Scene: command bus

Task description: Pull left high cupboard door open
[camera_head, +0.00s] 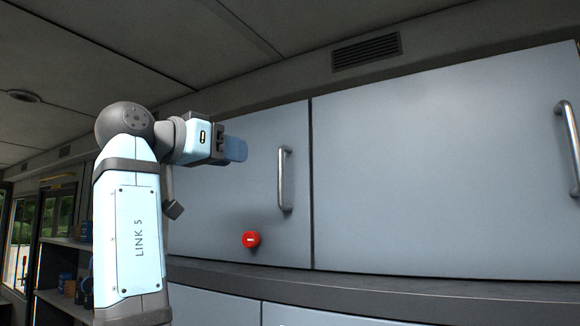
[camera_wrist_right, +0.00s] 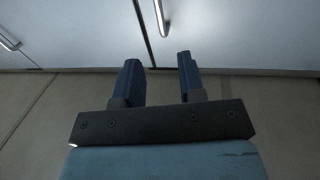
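The left high cupboard door (camera_head: 255,180) is grey-blue and shut, flush with its neighbour. Its vertical metal handle (camera_head: 285,178) is near the door's right edge. My right gripper (camera_head: 236,149) is in front of this door, left of the handle and apart from it. In the right wrist view the scene appears upside down. There the two blue fingers of my right gripper (camera_wrist_right: 158,62) are spread with nothing between them. The handle (camera_wrist_right: 162,18) shows beyond the fingertips, beside the dark seam between doors. My left gripper is not in view.
The right cupboard door (camera_head: 440,165) is shut, with its own handle (camera_head: 570,148) at the far right. A red round knob (camera_head: 251,239) sits low on the left door. A vent (camera_head: 366,51) is above. A dark ledge (camera_head: 400,287) runs below the doors. Shelves (camera_head: 62,245) stand at left.

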